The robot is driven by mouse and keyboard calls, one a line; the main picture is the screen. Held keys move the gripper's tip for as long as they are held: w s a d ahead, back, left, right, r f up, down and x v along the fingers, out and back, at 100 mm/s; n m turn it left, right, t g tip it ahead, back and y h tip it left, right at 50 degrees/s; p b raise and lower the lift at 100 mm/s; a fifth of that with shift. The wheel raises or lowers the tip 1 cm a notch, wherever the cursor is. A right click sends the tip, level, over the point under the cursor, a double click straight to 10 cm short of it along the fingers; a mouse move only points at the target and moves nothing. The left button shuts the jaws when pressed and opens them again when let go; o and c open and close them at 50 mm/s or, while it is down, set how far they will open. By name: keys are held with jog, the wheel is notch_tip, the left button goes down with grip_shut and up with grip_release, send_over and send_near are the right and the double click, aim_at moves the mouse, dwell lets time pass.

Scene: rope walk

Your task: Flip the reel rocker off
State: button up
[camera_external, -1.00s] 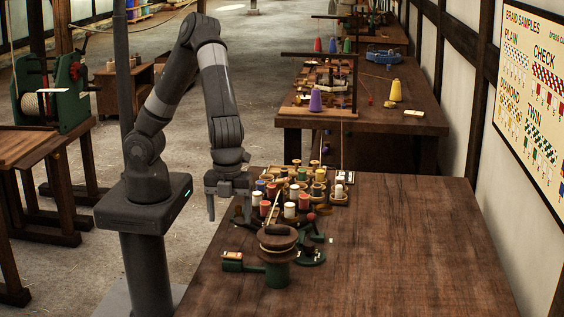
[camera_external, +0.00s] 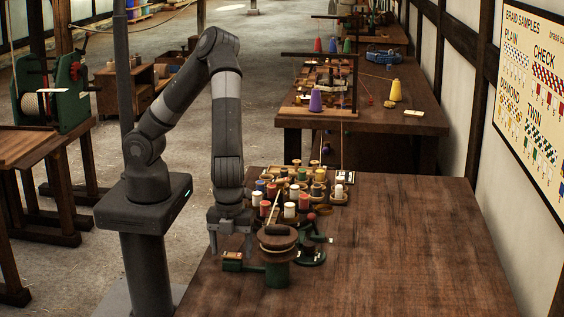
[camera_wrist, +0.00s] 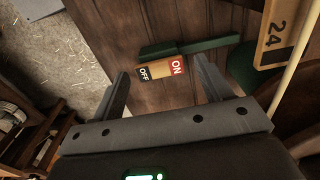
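The reel rocker (camera_wrist: 161,72) shows in the wrist view as a small plate with a black OFF half on the left and a red ON half on the right. It sits on a green arm of the reel (camera_external: 277,272), which has a round brown top. The rocker end also shows in the external view (camera_external: 232,257). My gripper (camera_external: 230,250) is open and points down over the rocker. In the wrist view its two fingers (camera_wrist: 161,66) stand apart on either side of the rocker, with nothing between them held. Whether a fingertip touches it, I cannot tell.
Several thread spools (camera_external: 289,209) crowd the bench behind the reel. A tag marked 24 (camera_wrist: 278,32) and a pale cord (camera_wrist: 298,65) are close to the right finger. The right side of the workbench (camera_external: 420,250) is clear.

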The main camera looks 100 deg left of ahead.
jog(key=c, duration=0.9)
jog(key=shift+s+t, duration=0.25)
jog(key=shift+t, duration=0.4)
jog(key=shift+s+t, duration=0.2)
jog(key=shift+t, duration=0.45)
jog(key=o, duration=1)
jog(key=v, duration=1)
jog(key=shift+s+r, duration=0.2)
jog(key=shift+r, duration=0.15)
jog(key=shift+a, duration=0.1)
